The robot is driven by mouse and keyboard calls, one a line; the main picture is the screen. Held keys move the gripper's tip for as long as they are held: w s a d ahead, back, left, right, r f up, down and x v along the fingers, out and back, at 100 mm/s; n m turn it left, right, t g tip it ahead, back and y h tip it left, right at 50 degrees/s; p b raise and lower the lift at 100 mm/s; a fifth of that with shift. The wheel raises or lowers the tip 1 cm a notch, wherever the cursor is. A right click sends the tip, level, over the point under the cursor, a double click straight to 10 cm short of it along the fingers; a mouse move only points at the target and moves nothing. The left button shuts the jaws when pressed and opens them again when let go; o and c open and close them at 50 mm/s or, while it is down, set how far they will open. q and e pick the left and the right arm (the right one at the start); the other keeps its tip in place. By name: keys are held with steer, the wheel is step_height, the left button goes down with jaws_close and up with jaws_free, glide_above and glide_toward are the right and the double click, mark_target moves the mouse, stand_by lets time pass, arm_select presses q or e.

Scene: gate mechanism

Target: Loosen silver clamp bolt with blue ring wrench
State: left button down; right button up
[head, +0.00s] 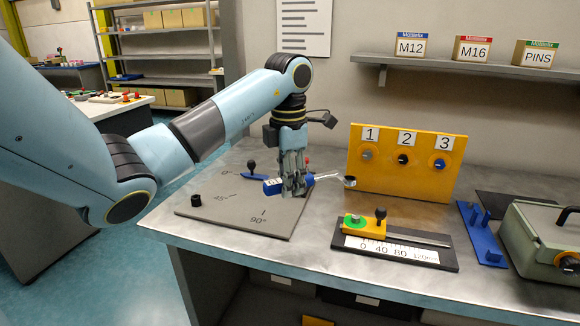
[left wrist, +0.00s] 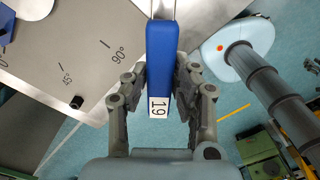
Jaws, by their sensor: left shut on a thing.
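My left gripper (head: 293,184) is shut on the blue handle of the ring wrench (head: 272,187) and holds it above the grey angle plate. In the left wrist view the fingers sit on both sides of the blue handle (left wrist: 160,65), whose end label reads 19. The wrench's silver shank points right, and its ring end (head: 349,182) shows just in front of the lower left of the yellow panel (head: 430,180). The panel has round fittings under 1, 2 and 3; the one under 1 (head: 367,154) looks grey. I cannot tell which is the silver clamp bolt. My right gripper is not in view.
The grey angle plate (head: 225,217) bears a black peg and a blue lever with a black knob (head: 253,166). A scale slide with a yellow block (head: 365,227) lies in front of the panel. A blue bracket (head: 480,235) and a green-grey case (head: 545,240) stand at right.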

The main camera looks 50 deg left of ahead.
arm_select(q)
steer(key=shift+s+d+r+m, duration=0.1)
steer(key=shift+d+r+m, duration=0.2)
steer(key=shift+m, duration=0.4)
steer(key=shift+d+m, duration=0.15)
steer(key=shift+m, duration=0.15)
steer(key=shift+f+b, duration=0.45)
steer(key=shift+f, duration=0.45)
step_height(320, 180, down, 3)
steer(key=shift+f+b, duration=0.1)
steer(key=shift+b, duration=0.85)
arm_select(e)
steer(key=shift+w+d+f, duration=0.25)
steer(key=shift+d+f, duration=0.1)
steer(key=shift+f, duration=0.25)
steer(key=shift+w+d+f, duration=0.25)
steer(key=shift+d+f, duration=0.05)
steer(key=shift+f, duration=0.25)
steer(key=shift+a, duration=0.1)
